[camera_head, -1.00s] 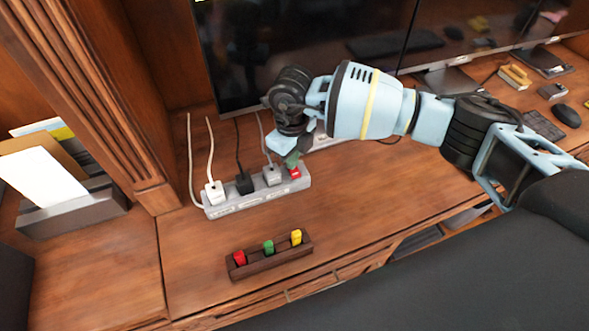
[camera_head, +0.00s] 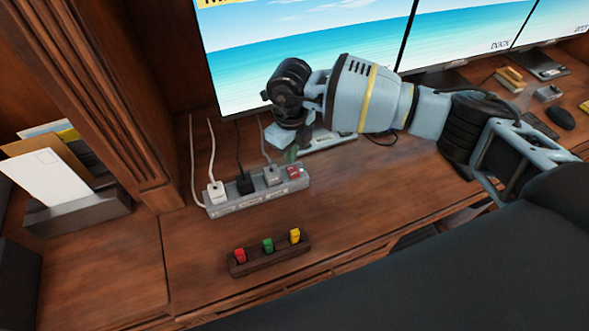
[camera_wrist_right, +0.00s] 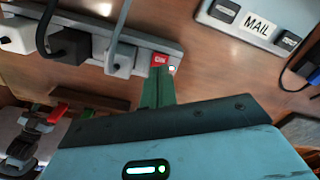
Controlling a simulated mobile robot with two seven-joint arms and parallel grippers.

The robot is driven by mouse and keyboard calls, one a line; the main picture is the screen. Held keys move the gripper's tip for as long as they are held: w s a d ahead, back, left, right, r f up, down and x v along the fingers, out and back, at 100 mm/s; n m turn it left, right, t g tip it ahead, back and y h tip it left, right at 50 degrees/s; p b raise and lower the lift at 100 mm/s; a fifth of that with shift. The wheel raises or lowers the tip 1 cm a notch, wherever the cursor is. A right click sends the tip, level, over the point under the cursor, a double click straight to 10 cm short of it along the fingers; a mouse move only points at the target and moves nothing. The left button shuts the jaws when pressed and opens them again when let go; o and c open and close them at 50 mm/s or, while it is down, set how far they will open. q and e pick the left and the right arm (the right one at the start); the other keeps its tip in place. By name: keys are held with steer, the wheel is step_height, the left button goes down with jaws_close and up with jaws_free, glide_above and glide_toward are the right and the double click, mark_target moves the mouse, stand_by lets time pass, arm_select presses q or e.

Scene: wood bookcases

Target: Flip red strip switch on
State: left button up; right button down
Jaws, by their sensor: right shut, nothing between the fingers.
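The grey power strip (camera_head: 235,205) lies on the desk with several plugs in it. Its red switch (camera_head: 293,172) is at the right end of the strip. In the right wrist view the red switch (camera_wrist_right: 160,62) sits just beyond my fingertips, with a small bright spot at its right edge. My right gripper (camera_head: 291,156) is shut and empty, its green fingertips right by the switch. In the right wrist view the shut fingers (camera_wrist_right: 158,92) overlap the switch's near edge; I cannot tell whether they touch it. My left gripper is not in view.
A dark wooden holder (camera_head: 276,256) with red, green and yellow pieces stands in front of the strip. Plug cords rise behind it. Lit monitors (camera_head: 305,45) stand at the back. A MAIL-labelled device (camera_wrist_right: 257,27) lies right of the strip. Open desk lies to the right.

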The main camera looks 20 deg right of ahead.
mark_target(291, 168)
steer(key=shift+r+p, duration=0.3)
steer(key=shift+r, duration=0.5)
steer(key=shift+r+p, duration=0.55)
steer(key=shift+r, duration=0.65)
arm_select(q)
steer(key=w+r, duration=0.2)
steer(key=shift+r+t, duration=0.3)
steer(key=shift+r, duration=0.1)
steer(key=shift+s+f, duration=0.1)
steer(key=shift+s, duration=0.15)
arm_select(e)
steer(key=shift+f, duration=0.1)
